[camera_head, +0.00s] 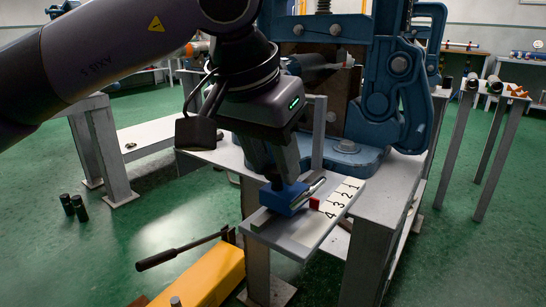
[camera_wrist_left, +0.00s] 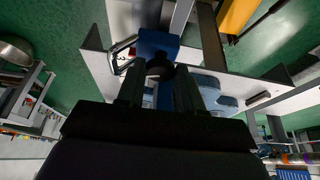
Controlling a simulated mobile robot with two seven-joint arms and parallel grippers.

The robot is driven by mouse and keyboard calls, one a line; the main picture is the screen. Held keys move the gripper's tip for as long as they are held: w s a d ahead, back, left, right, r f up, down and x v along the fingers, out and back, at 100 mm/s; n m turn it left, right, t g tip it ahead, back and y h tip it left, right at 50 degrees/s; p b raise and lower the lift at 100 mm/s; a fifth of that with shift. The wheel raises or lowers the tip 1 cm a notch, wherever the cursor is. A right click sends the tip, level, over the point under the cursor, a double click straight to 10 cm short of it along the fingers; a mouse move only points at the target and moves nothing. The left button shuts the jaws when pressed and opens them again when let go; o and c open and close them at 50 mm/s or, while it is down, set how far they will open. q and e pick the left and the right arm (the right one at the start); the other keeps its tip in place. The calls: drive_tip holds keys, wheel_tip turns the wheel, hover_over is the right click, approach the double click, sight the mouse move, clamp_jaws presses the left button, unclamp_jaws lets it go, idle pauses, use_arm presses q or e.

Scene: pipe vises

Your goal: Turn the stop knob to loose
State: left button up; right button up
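The stop is a blue block (camera_head: 289,199) on a grey ledge at the front of the vise bench, with a red pointer (camera_head: 314,203) beside a white number scale (camera_head: 338,201). Its dark round stop knob (camera_head: 273,181) stands on the block, partly hidden by my fingers. My left gripper (camera_head: 272,165) points down at the knob. In the left wrist view the stop knob (camera_wrist_left: 160,69) shows between my left gripper's (camera_wrist_left: 158,78) spread fingertips, in front of the blue block (camera_wrist_left: 157,44). Whether a finger touches the knob is unclear. My right gripper is not in view.
A large blue vise (camera_head: 385,90) stands behind the ledge on the grey bench. A silver bent rod (camera_head: 315,187) lies by the block. A yellow box (camera_head: 205,280) and a black-handled tool (camera_head: 180,250) are below left. Open green floor (camera_head: 480,250) lies right.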

use_arm(q)
drive_tip(key=shift+r+p, duration=0.1)
drive_tip(key=shift+p, duration=0.2)
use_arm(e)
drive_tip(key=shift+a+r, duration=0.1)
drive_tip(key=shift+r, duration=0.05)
use_arm(q)
drive_tip(key=shift+n, duration=0.4)
drive_tip(key=shift+s+d+r+n+y+p, duration=0.15)
drive_tip(key=shift+n+y+p, duration=0.25)
drive_tip(key=shift+n+p, duration=0.35)
drive_tip(key=n+t+y+p, duration=0.1)
drive_tip(key=n+p, duration=0.2)
drive_tip(key=shift+d+n, duration=0.1)
drive_tip(key=shift+n, duration=0.25)
drive_tip(key=shift+d+n+y+p, duration=0.15)
drive_tip(key=shift+n+y+p, duration=0.65)
drive_tip(key=shift+n, duration=0.6)
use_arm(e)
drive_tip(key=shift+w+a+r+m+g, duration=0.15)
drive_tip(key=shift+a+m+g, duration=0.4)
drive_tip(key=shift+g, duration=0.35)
use_arm(q)
drive_tip(key=shift+f, duration=0.2)
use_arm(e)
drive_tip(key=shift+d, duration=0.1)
use_arm(q)
drive_tip(key=o, duration=1)
drive_tip(key=shift+o, duration=0.2)
drive_tip(key=shift+r, duration=0.1)
